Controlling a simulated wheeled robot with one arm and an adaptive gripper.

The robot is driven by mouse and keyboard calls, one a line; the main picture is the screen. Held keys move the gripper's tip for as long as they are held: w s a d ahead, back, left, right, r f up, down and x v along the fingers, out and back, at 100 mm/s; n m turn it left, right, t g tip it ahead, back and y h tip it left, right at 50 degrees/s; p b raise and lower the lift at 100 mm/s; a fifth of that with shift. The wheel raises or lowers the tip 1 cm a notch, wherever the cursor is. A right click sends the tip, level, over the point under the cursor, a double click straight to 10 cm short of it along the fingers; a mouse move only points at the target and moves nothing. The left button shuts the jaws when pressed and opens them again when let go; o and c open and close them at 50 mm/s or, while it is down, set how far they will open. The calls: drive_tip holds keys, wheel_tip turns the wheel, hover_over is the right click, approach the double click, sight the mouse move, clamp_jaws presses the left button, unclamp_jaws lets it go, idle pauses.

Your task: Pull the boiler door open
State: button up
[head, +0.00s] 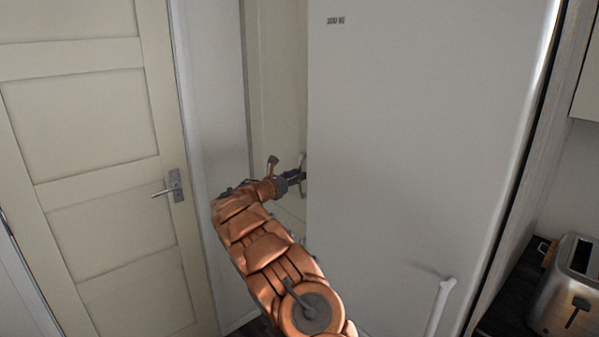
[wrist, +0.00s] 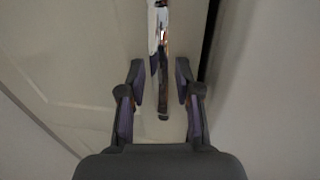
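The boiler door (head: 277,95) is a cream panel in the recess left of the large white appliance. It also fills the left and middle of the wrist view (wrist: 75,60). Its shiny upright bar handle (wrist: 158,45) hangs down between my gripper's fingers in the wrist view. My gripper (wrist: 160,88) is open, with one finger on each side of the handle and gaps visible beside it.
The white appliance (head: 420,130) stands close on the right of my gripper, with a pale handle (head: 438,305) low on it. A cream panelled door (head: 90,130) with a lever handle (head: 174,187) is at left. A toaster (head: 568,290) sits on a dark counter at lower right.

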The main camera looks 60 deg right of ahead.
drive_tip(key=shift+s+d+r, duration=0.1)
drive_tip(key=shift+d, duration=0.9)
drive_tip(key=shift+c, duration=0.2)
clamp_jaws()
